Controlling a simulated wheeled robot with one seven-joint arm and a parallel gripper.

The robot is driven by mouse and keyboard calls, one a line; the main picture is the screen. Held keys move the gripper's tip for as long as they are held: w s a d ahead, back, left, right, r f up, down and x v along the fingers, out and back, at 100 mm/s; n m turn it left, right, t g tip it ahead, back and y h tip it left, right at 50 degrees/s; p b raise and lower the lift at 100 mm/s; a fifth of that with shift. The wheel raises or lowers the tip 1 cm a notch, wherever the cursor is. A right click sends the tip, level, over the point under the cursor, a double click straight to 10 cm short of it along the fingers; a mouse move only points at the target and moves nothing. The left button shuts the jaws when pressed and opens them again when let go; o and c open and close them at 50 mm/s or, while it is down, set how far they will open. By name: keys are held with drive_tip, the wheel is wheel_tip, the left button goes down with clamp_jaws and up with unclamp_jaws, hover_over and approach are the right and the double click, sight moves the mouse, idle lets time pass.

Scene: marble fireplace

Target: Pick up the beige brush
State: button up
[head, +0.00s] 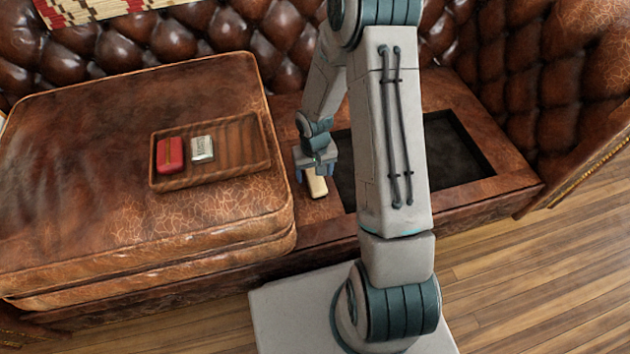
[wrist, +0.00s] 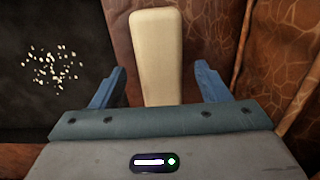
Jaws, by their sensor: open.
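The beige brush (head: 317,186) lies on the brown leather ledge between the thick cushion and a dark recess. In the head view my gripper (head: 314,176) is above it and hides part of it. In the wrist view the brush (wrist: 156,55) is a long pale block running away from the gripper base. My gripper (wrist: 160,88) is open, with one blue finger on each side of the brush and a visible gap to each. I cannot tell how far the fingertips are above the ledge.
A wooden tray (head: 232,158) with a red item (head: 170,155) and a silver-white item (head: 202,148) sits on the raised leather cushion (head: 90,200) at left. The dark recess (head: 460,150) lies right of the brush. Tufted leather backing (head: 180,35) stands behind.

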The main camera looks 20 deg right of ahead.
wheel_tip(320, 180, down, 3)
drive_tip(key=shift+r+b, duration=0.15)
drive_tip(key=shift+b, duration=0.25)
drive_tip(key=c, duration=1.1)
drive_tip(key=shift+r, duration=0.15)
drive_tip(key=shift+r+p, duration=0.55)
drive_tip(key=shift+r, duration=0.1)
wheel_tip(320, 180, up, 3)
drive_tip(key=shift+f+p, duration=0.1)
drive_tip(key=shift+p, duration=0.7)
drive_tip(key=s+d+r+p, duration=0.4)
drive_tip(key=s+d+r, duration=0.2)
drive_tip(key=s+d, duration=0.2)
drive_tip(key=shift+s+r, duration=0.2)
drive_tip(key=shift+r, duration=0.15)
